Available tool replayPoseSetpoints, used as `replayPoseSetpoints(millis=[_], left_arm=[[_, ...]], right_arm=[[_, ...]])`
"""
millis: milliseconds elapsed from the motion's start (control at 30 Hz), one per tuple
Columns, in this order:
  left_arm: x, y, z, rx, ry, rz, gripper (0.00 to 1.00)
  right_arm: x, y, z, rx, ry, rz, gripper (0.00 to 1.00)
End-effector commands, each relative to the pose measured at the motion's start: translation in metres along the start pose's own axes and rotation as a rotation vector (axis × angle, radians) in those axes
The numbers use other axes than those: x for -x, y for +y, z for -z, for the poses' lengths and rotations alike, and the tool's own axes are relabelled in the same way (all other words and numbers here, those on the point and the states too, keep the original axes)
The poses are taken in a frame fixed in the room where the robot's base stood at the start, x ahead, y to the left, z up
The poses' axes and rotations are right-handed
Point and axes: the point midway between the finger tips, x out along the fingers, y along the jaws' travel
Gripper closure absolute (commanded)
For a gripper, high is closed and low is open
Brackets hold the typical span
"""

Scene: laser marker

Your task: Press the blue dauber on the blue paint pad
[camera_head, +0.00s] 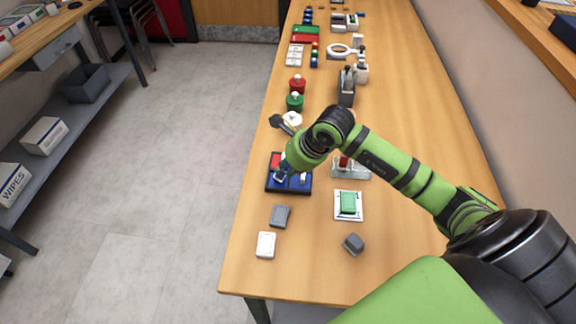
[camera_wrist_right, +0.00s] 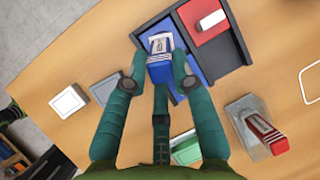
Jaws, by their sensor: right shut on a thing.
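The blue dauber (camera_wrist_right: 160,70), a small block with a pale printed top, is held between the fingers of my right gripper (camera_wrist_right: 158,82). In the head view my right gripper (camera_head: 281,172) points down at the dark paint tray (camera_head: 304,189), and its wrist hides part of the tray. In the wrist view the tray (camera_wrist_right: 237,43) has a red pad (camera_wrist_right: 191,17) and a blue pad (camera_wrist_right: 178,94). The dauber is over the blue pad and hides part of it. I cannot tell whether its lower face touches the pad. My left gripper is not in view.
A white block with a red part (camera_wrist_right: 211,20) stands on the red pad. A green block on a white plate (camera_head: 348,204), a grey block (camera_head: 353,243), a grey pad (camera_head: 280,215) and a white block (camera_head: 265,245) lie nearby. Red (camera_head: 297,85) and green (camera_head: 295,102) bottles stand beyond.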

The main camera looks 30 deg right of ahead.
Motion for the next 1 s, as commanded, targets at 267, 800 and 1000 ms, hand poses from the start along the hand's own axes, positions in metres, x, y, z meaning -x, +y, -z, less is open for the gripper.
replayPoseSetpoints(millis=[267, 800, 1000], left_arm=[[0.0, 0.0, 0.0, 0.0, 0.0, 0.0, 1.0], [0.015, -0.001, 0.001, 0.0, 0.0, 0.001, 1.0], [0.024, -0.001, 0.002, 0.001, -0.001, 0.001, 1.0]], right_arm=[[-0.002, 0.003, 0.003, -0.001, 0.007, -0.009, 0.99], [0.021, -0.004, -0.009, 0.0, 0.004, -0.004, 0.99], [0.035, -0.008, -0.016, 0.001, 0.003, -0.002, 0.99]])
